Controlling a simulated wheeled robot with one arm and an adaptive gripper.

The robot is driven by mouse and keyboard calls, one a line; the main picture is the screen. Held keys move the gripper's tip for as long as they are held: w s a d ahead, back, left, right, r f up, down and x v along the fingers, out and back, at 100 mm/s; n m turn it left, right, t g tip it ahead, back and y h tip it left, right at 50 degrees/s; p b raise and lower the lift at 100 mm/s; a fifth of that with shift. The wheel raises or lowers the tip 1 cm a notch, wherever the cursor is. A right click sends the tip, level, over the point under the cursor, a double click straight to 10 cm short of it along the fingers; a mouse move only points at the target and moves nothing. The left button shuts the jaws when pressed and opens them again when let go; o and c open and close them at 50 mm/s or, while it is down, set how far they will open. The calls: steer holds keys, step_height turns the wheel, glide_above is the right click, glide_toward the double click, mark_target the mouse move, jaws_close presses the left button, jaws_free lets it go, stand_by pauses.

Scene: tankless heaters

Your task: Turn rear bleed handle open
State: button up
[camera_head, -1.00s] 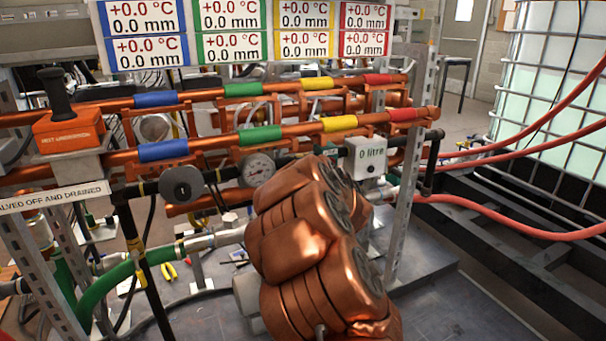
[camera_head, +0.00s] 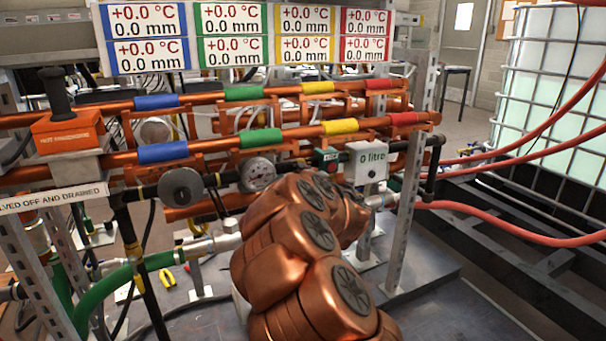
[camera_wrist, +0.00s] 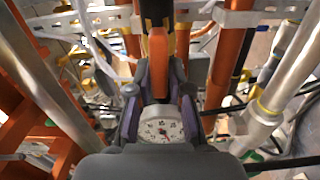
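In the wrist view my gripper (camera_wrist: 158,78) has its two grey-purple fingers spread apart. An orange upright bar (camera_wrist: 157,62) with a black upper part stands between or just beyond the fingertips; it may be the rear bleed handle, but I cannot tell for sure. I cannot see either finger touching it. A round white gauge (camera_wrist: 162,129) shows between the fingers lower down. In the head view my copper-coloured arm reaches toward the pipe rack and hides my gripper. I cannot pick out the bleed handle there.
Two copper pipes with coloured bands (camera_head: 163,152) run across the rack. Red hoses (camera_head: 520,219) lie at the right. Pipes crowd the wrist view.

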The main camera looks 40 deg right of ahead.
steer(key=o, duration=0.4)
steer(key=shift+v, duration=6)
